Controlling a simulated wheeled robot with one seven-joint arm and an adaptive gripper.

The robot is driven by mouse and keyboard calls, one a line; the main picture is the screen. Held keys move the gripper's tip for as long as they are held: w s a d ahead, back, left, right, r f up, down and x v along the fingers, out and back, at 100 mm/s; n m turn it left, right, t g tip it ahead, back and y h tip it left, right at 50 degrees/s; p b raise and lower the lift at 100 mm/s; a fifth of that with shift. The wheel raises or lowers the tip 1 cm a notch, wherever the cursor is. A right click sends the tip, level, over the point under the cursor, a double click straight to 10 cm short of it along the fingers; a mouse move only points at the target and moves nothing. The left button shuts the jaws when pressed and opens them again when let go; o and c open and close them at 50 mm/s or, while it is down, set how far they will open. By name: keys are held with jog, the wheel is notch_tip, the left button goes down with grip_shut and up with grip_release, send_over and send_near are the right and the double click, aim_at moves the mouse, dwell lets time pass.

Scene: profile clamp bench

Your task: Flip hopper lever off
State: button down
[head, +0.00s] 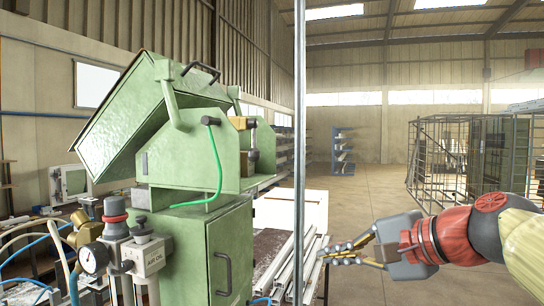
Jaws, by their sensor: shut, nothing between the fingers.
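The green machine (215,170) stands at left centre. A green box-shaped hopper (128,110) with a dark handle on its upper edge sits tilted on top of it. A pale green bar (171,104) runs beside the hopper. I cannot tell for certain which part is the hopper lever. My gripper (326,255) is at lower right, its fingers pointing left, shut and empty. In the picture it lies right of the machine and apart from it, in front of the profiles.
A thin upright metal post (299,120) stands between the machine and my gripper. Pale metal profiles (285,265) lie right of the machine cabinet. A pressure gauge and air fittings (94,258) with hoses are at lower left. A wire cage (450,160) is far right. Open floor (365,210) lies behind.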

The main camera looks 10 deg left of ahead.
aim_at(254, 140)
jog(key=w+a+r+m+y+p, duration=0.1)
jog(key=w+a+r+p, duration=0.1)
jog(key=r, duration=0.6)
jog(key=w+a+r+y+p, duration=0.2)
jog(key=r, duration=0.6)
jog(key=shift+w+m, duration=0.25)
jog(key=shift+m, duration=0.15)
jog(key=shift+a, duration=0.15)
jog(key=r+p+x, duration=0.1)
jog(key=p+x, duration=0.1)
jog(key=x, duration=0.8)
jog(key=s, duration=0.2)
jog(key=s+a+r+p, duration=0.1)
jog(key=shift+s, duration=0.3)
jog(key=shift+s+m+p, duration=0.3)
jog(key=shift+p, duration=0.5)
